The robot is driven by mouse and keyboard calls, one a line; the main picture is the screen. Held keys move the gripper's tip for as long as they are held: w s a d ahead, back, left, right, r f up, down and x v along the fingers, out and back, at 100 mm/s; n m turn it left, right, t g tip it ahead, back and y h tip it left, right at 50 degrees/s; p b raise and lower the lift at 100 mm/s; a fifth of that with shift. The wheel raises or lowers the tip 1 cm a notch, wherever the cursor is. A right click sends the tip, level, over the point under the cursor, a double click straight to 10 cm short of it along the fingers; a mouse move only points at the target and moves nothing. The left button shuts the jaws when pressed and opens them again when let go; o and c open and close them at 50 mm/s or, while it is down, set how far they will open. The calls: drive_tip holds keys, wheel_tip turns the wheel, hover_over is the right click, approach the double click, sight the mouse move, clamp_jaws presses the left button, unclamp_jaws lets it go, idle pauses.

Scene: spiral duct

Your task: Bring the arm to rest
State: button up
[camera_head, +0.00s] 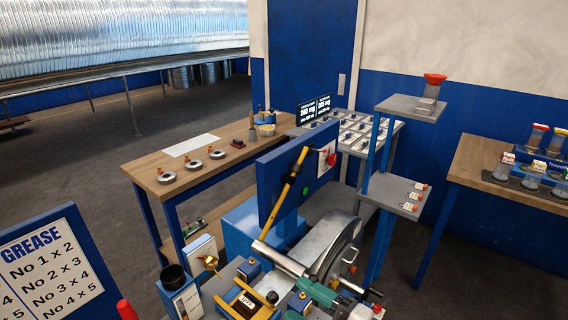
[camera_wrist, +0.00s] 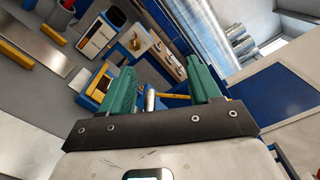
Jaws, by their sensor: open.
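My gripper (camera_wrist: 160,88) shows in the wrist view, with its two green fingers spread wide apart. Nothing is held between them. Beyond the gap, a bench with a yellow-framed item and a yellow handle shows at a distance, apart from the fingers.
A wooden table (camera_head: 150,165) with several round parts stands at the left. A machine with a blue panel (camera_head: 285,172) and yellow lever stands in the middle. A blue-post stand (camera_head: 402,105) and another table (camera_head: 470,160) are at the right. A grease sign (camera_head: 45,265) stands front left.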

drive_tip(key=s+d+f+n+g+h+b, duration=0.25)
drive_tip(key=s+d+f+n+h, duration=0.2)
drive_tip(key=f, duration=0.65)
drive_tip(key=s+d+f+n+g+h+b, duration=0.25)
drive_tip(key=s+d+f, duration=0.3)
drive_tip(key=f, duration=0.45)
drive_tip(key=s+d+f+n+g+h+b, duration=0.2)
drive_tip(key=s+d+f, duration=0.3)
drive_tip(key=s, duration=0.3)
drive_tip(key=s+d+f+n+g+h+b, duration=0.3)
drive_tip(key=s+d+f+n+h, duration=0.1)
drive_tip(key=s+d, duration=0.4)
drive_tip(key=shift+s+d+f+h, duration=0.25)
drive_tip(key=shift+s+f+h, duration=0.15)
drive_tip(key=shift+h, duration=0.3)
